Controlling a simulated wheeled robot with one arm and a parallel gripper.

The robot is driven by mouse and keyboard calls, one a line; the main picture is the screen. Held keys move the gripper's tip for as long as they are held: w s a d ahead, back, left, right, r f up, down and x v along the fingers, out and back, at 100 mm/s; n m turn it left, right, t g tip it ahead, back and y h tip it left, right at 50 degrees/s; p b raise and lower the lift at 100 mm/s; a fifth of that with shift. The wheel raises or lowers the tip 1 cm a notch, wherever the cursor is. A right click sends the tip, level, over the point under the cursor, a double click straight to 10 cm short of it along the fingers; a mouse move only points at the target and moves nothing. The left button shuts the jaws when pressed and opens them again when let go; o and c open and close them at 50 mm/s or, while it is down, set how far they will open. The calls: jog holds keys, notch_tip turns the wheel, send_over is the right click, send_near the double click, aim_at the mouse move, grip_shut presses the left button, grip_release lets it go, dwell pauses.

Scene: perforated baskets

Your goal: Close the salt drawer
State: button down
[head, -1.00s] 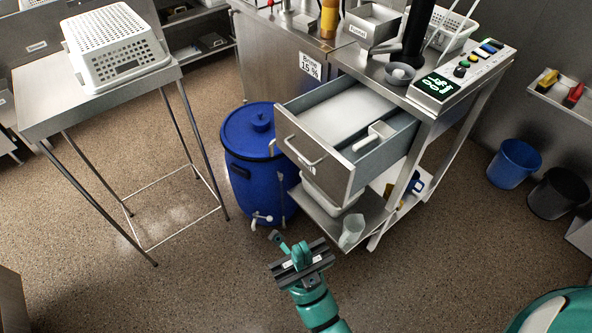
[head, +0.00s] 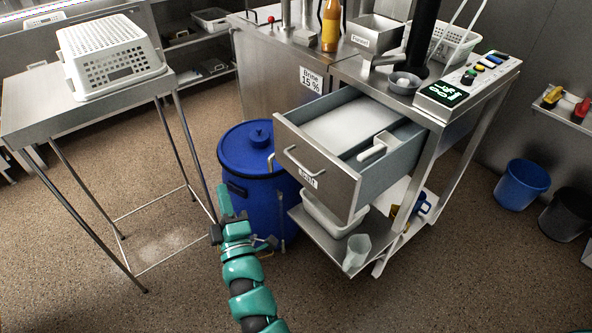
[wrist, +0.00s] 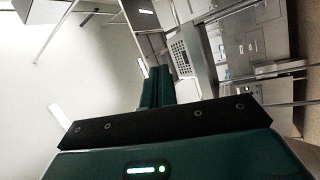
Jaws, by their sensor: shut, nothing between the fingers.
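The salt drawer (head: 335,189) is pulled out of the steel cart in the head view. It has a bar handle (head: 305,161) and a small label on its front, and holds white salt (head: 348,127) and a white scoop (head: 378,147). My gripper (head: 226,194) is raised in front of the blue barrel, left of the drawer front and apart from it. In the wrist view its two green fingers (wrist: 156,86) are together with nothing between them. The drawer cannot be made out for sure in the wrist view.
The blue barrel (head: 250,150) stands left of the drawer. A steel table (head: 60,110) with a white perforated basket (head: 112,58) is at the left. Below the drawer, a shelf holds a white tub (head: 328,214) and a clear jug (head: 356,252). Floor in front is clear.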

jog(key=w+d+f+m+g+h, duration=0.2)
jog(key=w+d+f+g+h, duration=0.15)
jog(key=d+f+h, duration=0.65)
jog(key=p, duration=0.2)
send_near(298, 158)
jog(key=w, duration=0.4)
jog(key=shift+w+d+f+t+y, duration=0.2)
jog(key=shift+w+d, duration=0.05)
jog(key=shift+w, duration=0.2)
jog(key=shift+w+d+f+t+y, duration=0.15)
jog(key=shift+w+d+f+y, duration=0.1)
jog(key=shift+w, duration=0.15)
